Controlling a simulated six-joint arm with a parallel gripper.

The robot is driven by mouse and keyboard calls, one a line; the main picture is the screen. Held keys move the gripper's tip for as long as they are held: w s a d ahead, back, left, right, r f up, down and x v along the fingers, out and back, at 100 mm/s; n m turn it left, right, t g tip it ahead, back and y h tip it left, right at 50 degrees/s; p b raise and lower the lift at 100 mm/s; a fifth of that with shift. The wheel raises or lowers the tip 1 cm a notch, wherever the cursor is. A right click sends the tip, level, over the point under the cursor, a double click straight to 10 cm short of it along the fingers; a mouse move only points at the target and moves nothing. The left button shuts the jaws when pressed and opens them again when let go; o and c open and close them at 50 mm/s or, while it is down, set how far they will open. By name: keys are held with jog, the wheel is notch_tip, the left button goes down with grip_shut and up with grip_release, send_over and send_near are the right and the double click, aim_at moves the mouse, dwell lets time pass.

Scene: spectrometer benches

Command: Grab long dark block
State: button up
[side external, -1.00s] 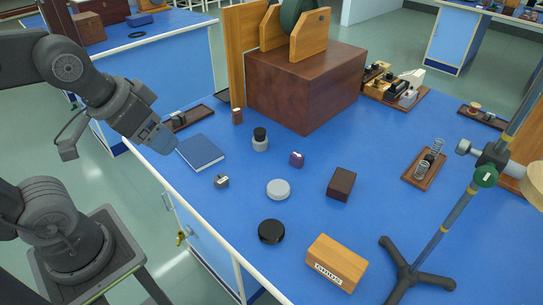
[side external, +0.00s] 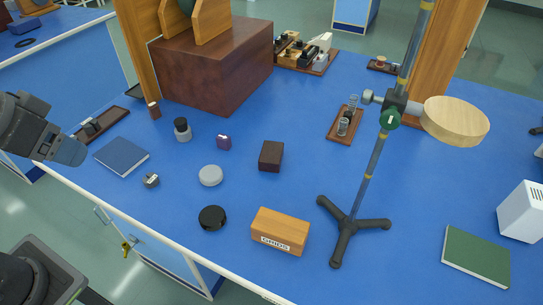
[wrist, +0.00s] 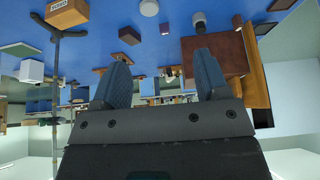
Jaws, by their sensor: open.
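A dark brown block (side external: 271,156) lies on the blue bench in the side external view, right of a round grey-white disc. A dark block (wrist: 129,36) also shows in the inverted wrist view, beyond my left-hand finger; it appears to be the same one. My gripper (side external: 76,153) is at the left edge of the side view, by the bench edge and the blue book, well apart from the block. In the wrist view the two fingers of my gripper (wrist: 160,75) are spread, with nothing held between them.
A blue book (side external: 121,156), dark-capped jar (side external: 182,130), purple item (side external: 223,142), grey-white disc (side external: 210,175), black disc (side external: 212,217) and wooden GRIDS box (side external: 280,231) surround the block. A tripod stand (side external: 352,222) is to the right; a large brown box (side external: 212,65) stands behind.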

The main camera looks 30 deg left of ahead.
jog(key=shift+o, duration=0.2)
jog(key=o, duration=0.4)
jog(key=shift+o, duration=0.2)
jog(key=n+g+y, duration=0.1)
jog(key=n, duration=0.2)
send_over(271, 152)
jog(key=s+d, duration=0.2)
jog(key=s, duration=0.3)
notch_tip(271, 152, down, 16)
jog(key=x, duration=1.4)
jog(key=shift+s+a, duration=0.1)
jog(key=shift+a, duration=0.3)
